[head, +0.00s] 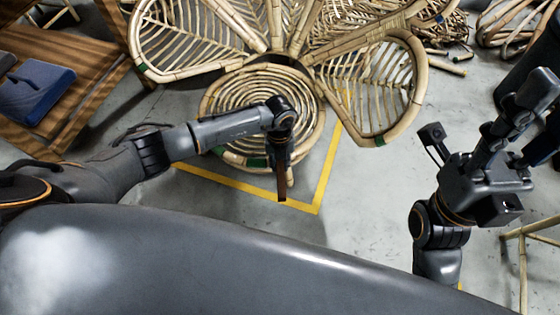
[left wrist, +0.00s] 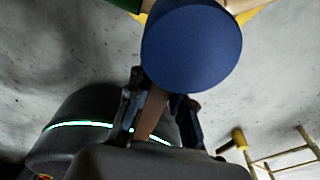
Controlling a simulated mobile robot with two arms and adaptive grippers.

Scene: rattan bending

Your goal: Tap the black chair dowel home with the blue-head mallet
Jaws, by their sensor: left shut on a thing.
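In the left wrist view my left gripper (left wrist: 157,110) is shut on the brown handle (left wrist: 151,112) of the mallet. The mallet's round blue head (left wrist: 191,45) faces that camera beyond the fingers. In the head view my left gripper (head: 281,152) hangs in front of the round rattan seat (head: 225,105), and a brown handle part (head: 282,187) shows below it. The blue head cannot be made out there. The rattan chair has petal-shaped back panels and green bands. I cannot pick out the black dowel. My right gripper (head: 528,105) is raised at the right; its finger state is unclear.
A wooden bench (head: 92,62) with a blue box-like item (head: 38,90) stands at the left. Rattan pieces lie at the upper right. A light wooden frame (head: 522,262) is at the lower right. Grey floor with a yellow line (head: 318,188) is clear in front of the seat.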

